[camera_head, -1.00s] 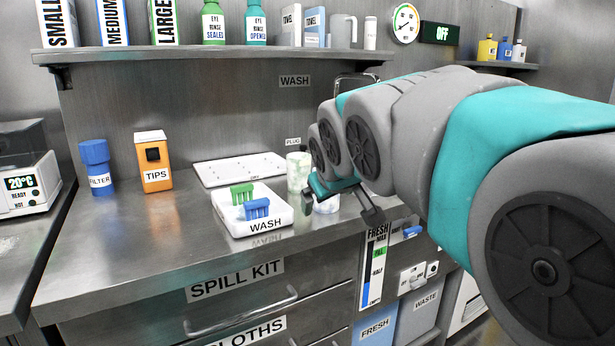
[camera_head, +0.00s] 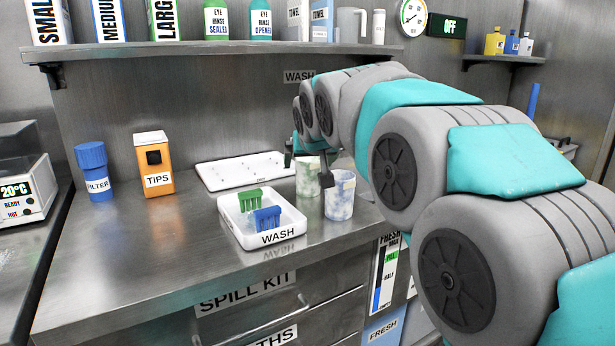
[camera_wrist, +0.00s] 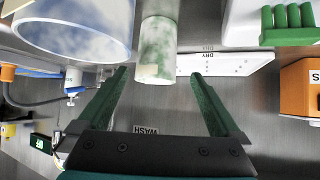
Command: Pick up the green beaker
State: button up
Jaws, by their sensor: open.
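The green beaker (camera_head: 307,180) is a pale cup with green marbling, upright on the counter to the right of the white wash tray. My gripper (camera_head: 307,168) is at the beaker's upper part in the head view, one finger to each side in the picture. In the wrist view my gripper (camera_wrist: 159,76) is open and empty. There the green beaker (camera_wrist: 157,48) lies ahead, lined up between the fingertips, its near end close to their level. I cannot tell whether they touch it.
A blue-marbled beaker (camera_head: 339,196) stands close on the right of the green one and looms large in the wrist view (camera_wrist: 75,28). The wash tray (camera_head: 235,226) holds green and blue racks. A white dry mat (camera_head: 220,172) lies behind. A shelf (camera_head: 200,50) hangs above.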

aim_at(308, 167)
jog(key=shift+d+p+x, duration=0.15)
jog(key=shift+p+x, duration=0.1)
jog(key=shift+x, duration=1.3)
jog(key=shift+d+p+x, duration=0.1)
jog(key=shift+p+x, duration=0.15)
jog(key=shift+x, duration=1.25)
jog(key=shift+w+r, duration=0.1)
jog(key=shift+r, duration=0.1)
jog(key=c, duration=1.3)
jog(key=shift+r, duration=0.1)
jog(key=shift+c, duration=0.2)
